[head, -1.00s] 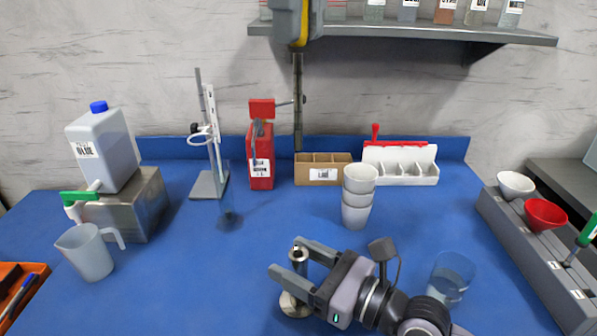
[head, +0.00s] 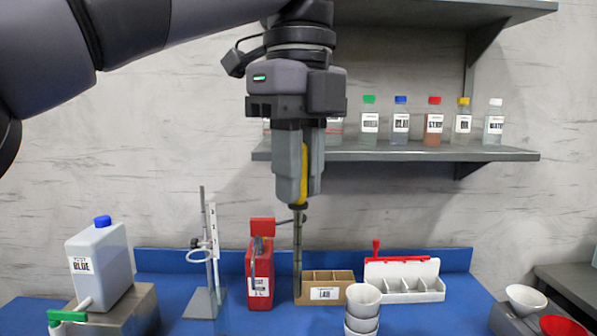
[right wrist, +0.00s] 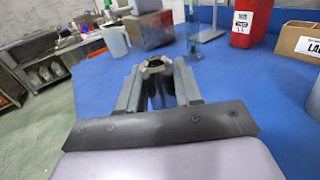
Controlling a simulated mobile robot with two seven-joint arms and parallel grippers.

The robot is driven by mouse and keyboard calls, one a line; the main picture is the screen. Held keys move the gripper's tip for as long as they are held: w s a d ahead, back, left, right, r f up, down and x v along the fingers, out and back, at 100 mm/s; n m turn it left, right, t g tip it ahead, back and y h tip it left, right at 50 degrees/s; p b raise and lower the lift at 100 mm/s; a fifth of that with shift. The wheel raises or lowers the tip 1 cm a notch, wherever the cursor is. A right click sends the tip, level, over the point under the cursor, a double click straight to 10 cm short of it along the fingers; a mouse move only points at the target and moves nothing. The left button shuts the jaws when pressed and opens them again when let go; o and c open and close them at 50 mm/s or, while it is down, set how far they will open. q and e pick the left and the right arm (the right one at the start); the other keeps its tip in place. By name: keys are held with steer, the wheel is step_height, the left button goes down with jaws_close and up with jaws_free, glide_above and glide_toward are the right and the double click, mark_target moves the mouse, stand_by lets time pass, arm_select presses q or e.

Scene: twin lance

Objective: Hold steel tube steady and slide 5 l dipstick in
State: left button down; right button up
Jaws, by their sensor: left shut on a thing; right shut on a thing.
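My left gripper (head: 299,192) points straight down in the head view and is shut on the yellow grip of the dipstick (head: 298,245). The dark, thin rod hangs upright, with its lower part in front of the cardboard box. Its size marking cannot be read. My right gripper (right wrist: 157,82) is shut on the steel tube (right wrist: 155,66) in the right wrist view. The tube's open round mouth shows between the fingers, and the dipstick does not show in that view. The tube and the right gripper are outside the head view.
A red can (head: 260,275) and a cardboard box (head: 322,292) stand at the back of the blue table. Nearby are a clamp stand (head: 206,260), a white rack (head: 402,285) and stacked white cups (head: 362,312). A shelf (head: 400,153) with bottles is behind the left gripper.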

arm_select(q)
glide_above(298, 294)
steer(key=shift+m, duration=0.3)
step_height(298, 294, down, 7)
steer(key=shift+w+r, duration=0.15)
steer(key=shift+f, duration=0.45)
steer(key=shift+f, duration=2.9)
step_height(298, 294, down, 11)
steer(key=shift+f, duration=0.15)
stand_by(3.2)
